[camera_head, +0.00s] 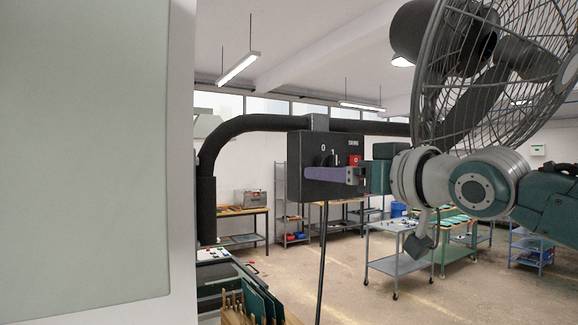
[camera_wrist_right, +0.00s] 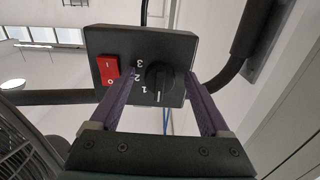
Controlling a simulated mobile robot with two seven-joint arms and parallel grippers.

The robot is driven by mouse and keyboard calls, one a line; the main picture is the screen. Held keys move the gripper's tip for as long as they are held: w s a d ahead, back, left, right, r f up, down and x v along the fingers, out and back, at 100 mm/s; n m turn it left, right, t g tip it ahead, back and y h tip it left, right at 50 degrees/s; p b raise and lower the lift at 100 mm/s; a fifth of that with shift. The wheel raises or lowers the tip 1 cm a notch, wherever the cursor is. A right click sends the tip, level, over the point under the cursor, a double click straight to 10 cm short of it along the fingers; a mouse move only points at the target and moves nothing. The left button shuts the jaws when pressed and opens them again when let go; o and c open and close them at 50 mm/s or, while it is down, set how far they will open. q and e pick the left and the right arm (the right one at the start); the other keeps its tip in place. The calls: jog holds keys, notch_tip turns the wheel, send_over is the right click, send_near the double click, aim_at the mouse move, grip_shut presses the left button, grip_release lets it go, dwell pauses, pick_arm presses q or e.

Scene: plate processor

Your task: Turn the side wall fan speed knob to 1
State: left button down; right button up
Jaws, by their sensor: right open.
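The dark fan control box (camera_head: 318,150) hangs under a black pipe in the head view and fills the upper middle of the right wrist view (camera_wrist_right: 180,48). Its black round knob (camera_wrist_right: 158,80) has the marks 1, 2 and 3 along its left side in the wrist view; a pale line on the knob points down, away from these. In the head view the knob is partly hidden. My right gripper (camera_wrist_right: 163,76) is open, its purple fingers on either side of the knob; whether they touch it I cannot tell. It also shows before the box in the head view (camera_head: 308,172). My left gripper is out of view.
A red rocker switch (camera_wrist_right: 108,70) sits beside the knob on the box. A large caged fan (camera_head: 500,70) is at upper right, close above my right arm. A pale panel (camera_head: 85,150) fills the left side. Worktables (camera_head: 400,262) and shelves stand farther back.

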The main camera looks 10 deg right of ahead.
jog(key=shift+c, duration=0.2)
grip_shut()
dwell(0.5)
jog(key=shift+m, duration=0.4)
jog(key=shift+a+r+m+p, duration=0.15)
jog(key=shift+m+p, duration=0.15)
jog(key=shift+m, duration=1.4)
jog(key=shift+a+f+m+p, duration=0.1)
jog(key=shift+m+p, duration=0.15)
jog(key=shift+m, duration=1.45)
